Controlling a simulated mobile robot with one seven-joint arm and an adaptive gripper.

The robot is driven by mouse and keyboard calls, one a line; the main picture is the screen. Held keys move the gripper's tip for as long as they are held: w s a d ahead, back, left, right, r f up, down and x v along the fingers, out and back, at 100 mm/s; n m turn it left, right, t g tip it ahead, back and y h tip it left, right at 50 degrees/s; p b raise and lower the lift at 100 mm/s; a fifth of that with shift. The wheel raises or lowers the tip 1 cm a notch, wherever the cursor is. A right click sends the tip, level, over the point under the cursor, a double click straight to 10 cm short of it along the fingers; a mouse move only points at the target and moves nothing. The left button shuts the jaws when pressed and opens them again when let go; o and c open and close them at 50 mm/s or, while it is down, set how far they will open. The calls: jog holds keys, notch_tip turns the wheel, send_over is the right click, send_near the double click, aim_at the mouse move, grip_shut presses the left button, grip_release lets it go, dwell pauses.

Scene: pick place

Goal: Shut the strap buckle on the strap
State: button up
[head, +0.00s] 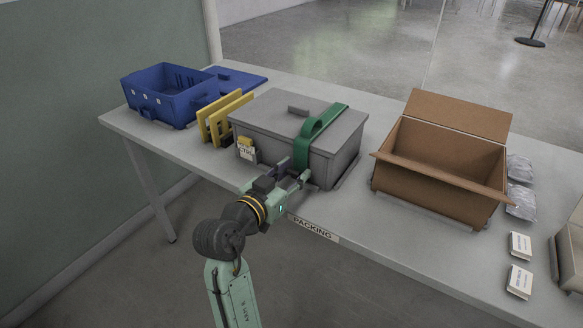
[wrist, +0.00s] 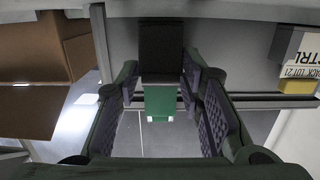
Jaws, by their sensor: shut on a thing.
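The green strap (head: 322,122) runs over the lid of a grey case (head: 345,150) and stands up in a loop on top. Its lower part drops down the front of the case. My gripper (head: 299,178) is at the front of the case, at the strap's lower part. In the wrist view, the strap buckle shows as a dark block (wrist: 160,48) and a green piece (wrist: 160,101) with small pale tips. My gripper (wrist: 162,95) has its padded fingers on either side of the green piece and is shut on it. The finger contact itself is partly hidden.
A blue crate (head: 165,97) and yellow frames (head: 212,118) stand left of the case. An open cardboard box (head: 440,165) stands to the right, with grey pouches (head: 521,200) and small white cards (head: 520,244) beyond it. A PACKING label (head: 312,228) marks the table's front edge.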

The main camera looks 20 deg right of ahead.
dwell(0.3)
jog(key=o, duration=1.2)
jog(key=v, duration=1.2)
jog(key=shift+r, duration=0.2)
jog(key=shift+w, duration=0.1)
